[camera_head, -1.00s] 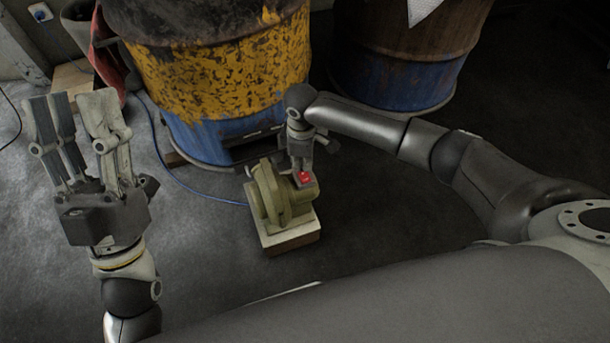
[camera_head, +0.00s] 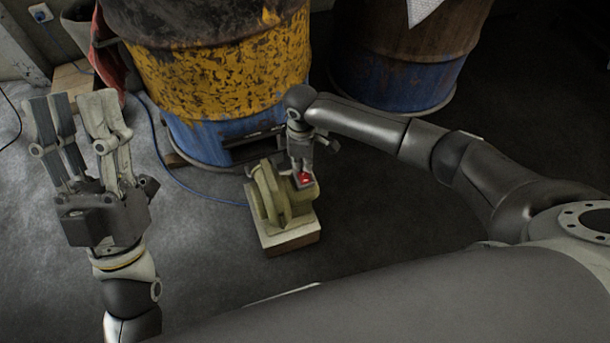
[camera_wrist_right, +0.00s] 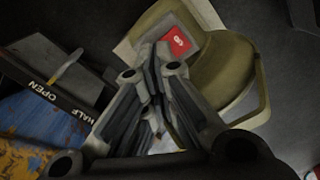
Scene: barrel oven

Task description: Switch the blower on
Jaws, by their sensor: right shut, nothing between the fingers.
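The olive-green blower (camera_head: 283,199) stands on a pale block on the floor, in front of the yellow and blue barrel. Its red switch (camera_head: 304,178) is on top at the right side. My right gripper (camera_head: 302,169) is shut and empty, pointing down with its fingertips at the switch. In the right wrist view the red switch (camera_wrist_right: 180,42) shows just beside the fingertips (camera_wrist_right: 160,48); I cannot tell whether they touch it or which way it is set. My left gripper (camera_head: 72,100) is open and empty, fingers up, at the left, far from the blower.
The barrel oven (camera_head: 215,75) stands right behind the blower. A second rusty and blue barrel (camera_head: 400,60) is at the back right. A blue cable (camera_head: 165,165) runs along the floor to the blower. The right wrist view shows an OPEN and HALF plate (camera_wrist_right: 60,98) with a pointer.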

